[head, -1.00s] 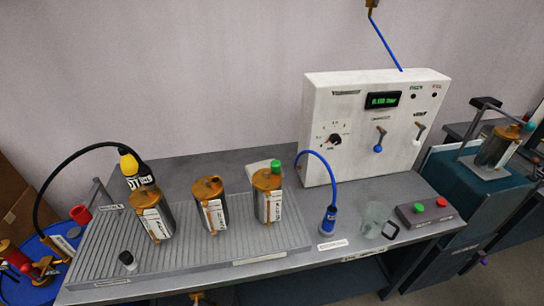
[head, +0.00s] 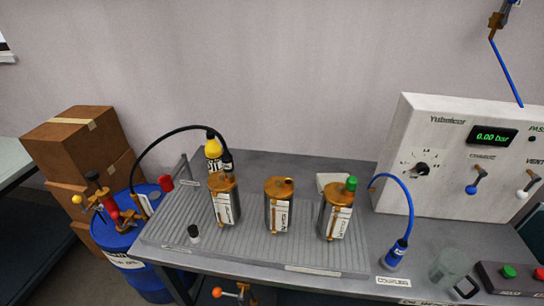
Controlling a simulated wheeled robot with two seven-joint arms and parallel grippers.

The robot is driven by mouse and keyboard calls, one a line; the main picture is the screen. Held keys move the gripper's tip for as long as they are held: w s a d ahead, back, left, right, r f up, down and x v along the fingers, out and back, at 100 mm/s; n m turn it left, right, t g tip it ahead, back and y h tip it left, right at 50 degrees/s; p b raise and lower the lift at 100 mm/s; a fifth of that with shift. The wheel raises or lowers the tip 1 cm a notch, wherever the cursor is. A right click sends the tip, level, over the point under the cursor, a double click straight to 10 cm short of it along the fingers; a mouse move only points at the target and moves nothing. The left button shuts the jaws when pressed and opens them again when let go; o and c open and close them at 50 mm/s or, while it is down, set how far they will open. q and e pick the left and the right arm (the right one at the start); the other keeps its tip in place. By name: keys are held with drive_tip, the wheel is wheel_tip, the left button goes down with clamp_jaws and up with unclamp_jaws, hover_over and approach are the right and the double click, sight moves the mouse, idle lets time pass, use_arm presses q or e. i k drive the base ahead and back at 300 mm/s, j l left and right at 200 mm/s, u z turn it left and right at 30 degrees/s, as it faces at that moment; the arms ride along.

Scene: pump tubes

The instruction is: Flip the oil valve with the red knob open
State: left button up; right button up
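A brass fitting with a small orange-red ball knob (head: 217,292) shows below the front edge of the bench, partly cut off by the picture's bottom. A red and brass pump assembly (head: 110,205) with a yellow ball stands on the blue oil drum (head: 120,240) at the left. I cannot tell for certain which of these is the oil valve, nor whether it is open. Neither of my grippers is in view.
Several metal pump tubes, including one with a green cap (head: 338,212), stand on the ribbed tray (head: 260,252). A black hose arches from the drum to the left tube. A white control panel (head: 440,150) stands at right; cardboard boxes (head: 75,150) are behind the drum.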

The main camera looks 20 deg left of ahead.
sight(114, 215)
drive_tip(key=u, duration=2.1)
